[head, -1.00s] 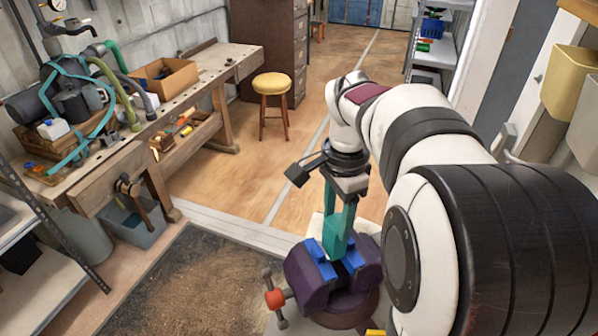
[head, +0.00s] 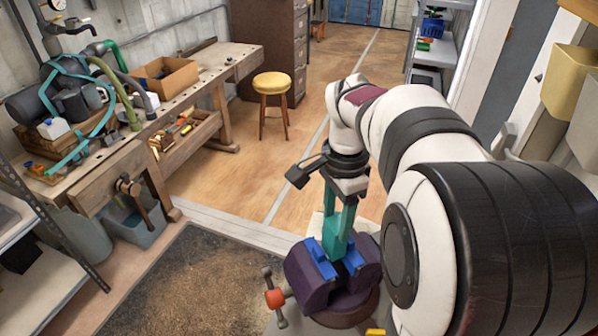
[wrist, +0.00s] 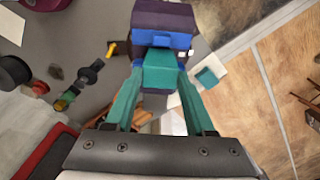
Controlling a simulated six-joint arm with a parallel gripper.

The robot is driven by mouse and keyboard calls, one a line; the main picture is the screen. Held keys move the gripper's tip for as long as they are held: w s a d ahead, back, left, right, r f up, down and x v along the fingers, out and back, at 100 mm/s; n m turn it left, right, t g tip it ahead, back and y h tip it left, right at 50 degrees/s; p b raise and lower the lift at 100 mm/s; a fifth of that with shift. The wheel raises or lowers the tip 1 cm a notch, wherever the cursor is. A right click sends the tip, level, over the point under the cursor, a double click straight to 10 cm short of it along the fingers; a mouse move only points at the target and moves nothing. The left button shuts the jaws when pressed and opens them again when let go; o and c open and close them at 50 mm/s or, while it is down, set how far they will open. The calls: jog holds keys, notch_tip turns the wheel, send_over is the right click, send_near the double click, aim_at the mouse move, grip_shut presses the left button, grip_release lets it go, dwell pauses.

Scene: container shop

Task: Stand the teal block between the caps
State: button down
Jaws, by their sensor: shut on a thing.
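The teal block (head: 335,238) is held upright in my gripper (head: 341,221), whose fingers are also teal. Its lower end is at the gap between the two blue caps (head: 320,258) on the purple vise (head: 306,282); how deep it sits there is hard to tell. In the wrist view the block (wrist: 160,72) lies between my gripper's fingertips (wrist: 157,82). A blue cap (wrist: 165,41) shows beyond it, and a strip of blue shows on its near side. Whether the block touches the caps is not clear.
The vise has a red-orange handle hub (head: 275,298) at its left. A small teal piece (wrist: 208,76) lies on a pale surface beside the vise in the wrist view. A cluttered workbench (head: 110,165) and a yellow stool (head: 272,84) stand farther off.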

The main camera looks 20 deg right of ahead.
jog(key=shift+f, duration=3.15)
jog(key=shift+c, duration=0.9)
grip_release()
notch_tip(320, 180, up, 6)
dwell(0.3)
